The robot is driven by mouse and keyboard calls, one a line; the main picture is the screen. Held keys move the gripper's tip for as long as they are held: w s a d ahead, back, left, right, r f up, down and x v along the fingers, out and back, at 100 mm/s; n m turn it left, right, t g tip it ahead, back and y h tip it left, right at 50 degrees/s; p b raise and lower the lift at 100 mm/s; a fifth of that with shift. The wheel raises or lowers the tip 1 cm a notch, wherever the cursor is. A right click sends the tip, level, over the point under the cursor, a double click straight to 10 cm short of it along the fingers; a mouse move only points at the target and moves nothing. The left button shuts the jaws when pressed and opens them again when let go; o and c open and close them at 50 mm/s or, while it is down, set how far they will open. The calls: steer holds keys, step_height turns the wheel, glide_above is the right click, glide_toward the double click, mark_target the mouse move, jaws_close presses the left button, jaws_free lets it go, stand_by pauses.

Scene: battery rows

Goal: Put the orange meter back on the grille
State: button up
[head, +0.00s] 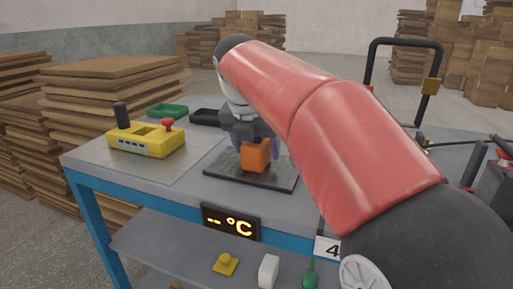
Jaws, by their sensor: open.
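The orange meter (256,156) is a small box-shaped block over the dark flat plate (284,183) on the workbench. The plate looks like the grille. The meter seems to rest upright on it, but I cannot tell if its underside touches. My gripper (257,147) points down at the meter from behind and above, with its jaws open. A purplish part shows at the meter's right side. The contact between fingers and meter is hidden.
A yellow device (146,140) with black and red knobs stands on the left of the bench. A green tray (167,111) and a black tray (206,117) lie behind it. A "°C" display (231,222) hangs on the front edge. Small items sit on the lower shelf (165,249).

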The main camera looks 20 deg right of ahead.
steer(key=p+v, duration=0.2)
steer(key=v, duration=0.9)
steer(key=shift+s+r, duration=0.1)
steer(key=shift+s, duration=0.05)
